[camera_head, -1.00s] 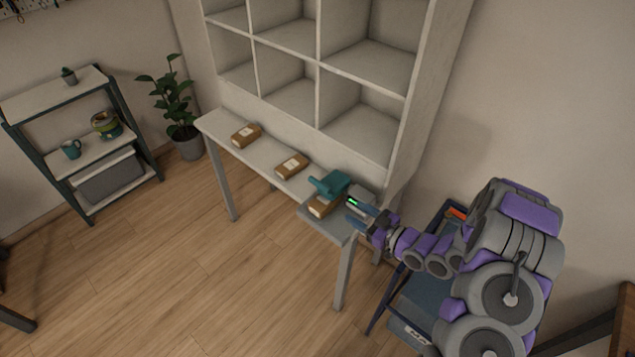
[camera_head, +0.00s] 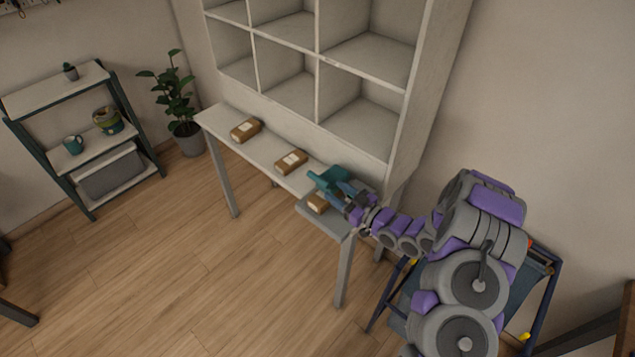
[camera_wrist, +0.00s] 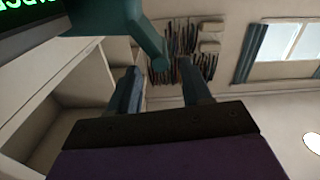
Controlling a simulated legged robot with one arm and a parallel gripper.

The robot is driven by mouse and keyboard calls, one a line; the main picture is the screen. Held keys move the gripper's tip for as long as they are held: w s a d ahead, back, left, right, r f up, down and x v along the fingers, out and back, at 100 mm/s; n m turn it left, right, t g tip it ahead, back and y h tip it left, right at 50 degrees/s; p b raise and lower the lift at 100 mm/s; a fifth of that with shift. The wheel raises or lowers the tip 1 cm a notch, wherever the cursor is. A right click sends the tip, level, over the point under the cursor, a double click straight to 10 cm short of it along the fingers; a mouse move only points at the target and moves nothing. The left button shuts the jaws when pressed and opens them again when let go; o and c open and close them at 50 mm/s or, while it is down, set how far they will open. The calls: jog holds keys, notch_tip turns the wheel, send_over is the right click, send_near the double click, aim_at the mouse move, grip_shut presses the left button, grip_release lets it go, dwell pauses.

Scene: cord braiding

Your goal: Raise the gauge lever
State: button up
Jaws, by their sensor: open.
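The teal gauge lever (camera_head: 329,178) sits at the right end of the narrow bench, above a brown package (camera_head: 318,202). My gripper (camera_head: 341,190) is open, at the lever's near right side, and covers part of it. In the wrist view the two fingers (camera_wrist: 163,88) stand apart with nothing seen between them. The teal lever (camera_wrist: 140,35) passes close beyond the fingertips there; I cannot tell if they touch. Part of a dark display with green characters (camera_wrist: 30,12) shows at the upper left of the wrist view.
Two more brown packages (camera_head: 245,131) (camera_head: 291,162) lie along the bench (camera_head: 213,121). A pale cubby shelf (camera_head: 318,70) rises behind it. A dark-framed cart (camera_head: 545,290) stands beside my arm.

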aim_at(319, 182)
jog(key=x, duration=0.5)
jog(key=b+x, duration=0.1)
jog(key=x, duration=0.2)
jog(key=shift+s+a+f, duration=0.1)
jog(key=shift+s+a, duration=0.2)
jog(key=shift+a, duration=0.1)
jog(key=shift+w+d+r, duration=0.1)
jog(key=shift+d+r, duration=0.1)
jog(key=shift+d, duration=0.9)
jog(key=shift+c, duration=0.6)
jog(key=shift+a+f, duration=0.1)
jog(key=shift+a, duration=0.65)
jog(key=c, duration=0.4)
jog(key=shift+d+f, duration=0.15)
grip_shut()
